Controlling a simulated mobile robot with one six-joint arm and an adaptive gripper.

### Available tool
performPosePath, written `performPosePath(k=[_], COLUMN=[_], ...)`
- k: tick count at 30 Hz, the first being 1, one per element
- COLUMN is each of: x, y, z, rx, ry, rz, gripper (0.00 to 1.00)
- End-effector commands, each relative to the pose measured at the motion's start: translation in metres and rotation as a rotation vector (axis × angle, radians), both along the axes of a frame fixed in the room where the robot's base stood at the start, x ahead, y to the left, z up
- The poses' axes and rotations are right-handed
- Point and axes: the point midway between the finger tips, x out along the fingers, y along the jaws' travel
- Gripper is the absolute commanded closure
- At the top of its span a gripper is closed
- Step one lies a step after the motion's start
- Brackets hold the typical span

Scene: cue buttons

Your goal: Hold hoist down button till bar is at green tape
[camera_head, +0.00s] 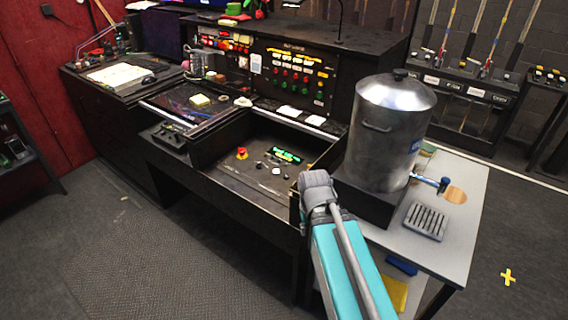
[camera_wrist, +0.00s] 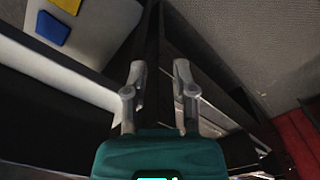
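A recessed control panel (camera_head: 262,172) in the black desk holds a red button on a yellow base (camera_head: 242,153), a small lit green display (camera_head: 287,155) and several small pale and dark buttons. Their labels are too small to read, so I cannot tell which is hoist down. I cannot pick out the bar or the green tape. My teal and grey arm reaches up from the bottom to the panel's right side; my gripper is hidden in the head view. In the wrist view my gripper (camera_wrist: 159,72) has its two grey fingers apart, with nothing between them, over the dark furniture edge.
A large metal urn (camera_head: 390,130) stands on a black base on the pale side table (camera_head: 455,215), close right of my arm. A blue-handled tap and a slotted drip tray (camera_head: 426,221) are beside it. An upright panel of lit buttons (camera_head: 290,78) stands behind. Open floor lies front left.

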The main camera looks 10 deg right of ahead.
Motion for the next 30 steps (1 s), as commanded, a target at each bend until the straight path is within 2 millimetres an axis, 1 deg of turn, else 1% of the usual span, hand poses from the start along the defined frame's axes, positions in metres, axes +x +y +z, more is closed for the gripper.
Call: performPosePath(k=[1,3,4,30], x=[0.0000,0.0000,0.0000,0.0000], y=[0.0000,0.0000,0.0000,0.0000], z=[0.0000,0.0000,0.0000,0.0000], rx=[0.000,0.000,0.000,0.000], ry=[0.000,0.000,0.000,0.000], rz=[0.000,0.000,0.000,0.000], gripper=[0.83,0.96,1.00,1.00])
